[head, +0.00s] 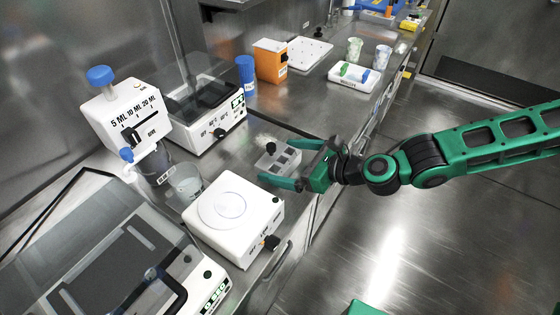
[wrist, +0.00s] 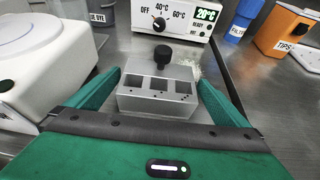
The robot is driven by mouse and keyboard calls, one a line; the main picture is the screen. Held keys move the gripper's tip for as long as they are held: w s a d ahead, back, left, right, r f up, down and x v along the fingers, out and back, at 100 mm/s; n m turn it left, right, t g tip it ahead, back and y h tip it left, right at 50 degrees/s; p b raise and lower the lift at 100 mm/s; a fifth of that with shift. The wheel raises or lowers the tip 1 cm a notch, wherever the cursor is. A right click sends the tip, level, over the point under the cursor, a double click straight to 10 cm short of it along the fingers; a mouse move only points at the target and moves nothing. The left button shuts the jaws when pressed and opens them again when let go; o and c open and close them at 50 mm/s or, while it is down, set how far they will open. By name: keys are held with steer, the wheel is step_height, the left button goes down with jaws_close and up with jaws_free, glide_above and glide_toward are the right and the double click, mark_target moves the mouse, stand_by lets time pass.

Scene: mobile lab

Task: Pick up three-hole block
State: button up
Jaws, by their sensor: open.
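The three-hole block (wrist: 152,104) is a grey metal block with three square dark holes in its top and a black knob (wrist: 163,54) standing at its far side. In the head view the block (head: 278,160) sits on the steel bench near its front edge. My gripper (wrist: 155,88) is open in the wrist view, with one green finger on each side of the block. I cannot tell whether the fingers touch it. In the head view my gripper (head: 297,164) reaches in from the right at the block.
A heater with a temperature dial (head: 208,112) stands behind the block. A white round-topped device (head: 234,218) stands close on the near left. A blue filter bottle (head: 246,75) and an orange tips box (head: 270,60) stand further back. Bare bench lies right of the heater.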

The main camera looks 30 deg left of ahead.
steer(key=c, duration=1.4)
steer(key=shift+c, duration=0.9)
steer(key=shift+r, duration=0.15)
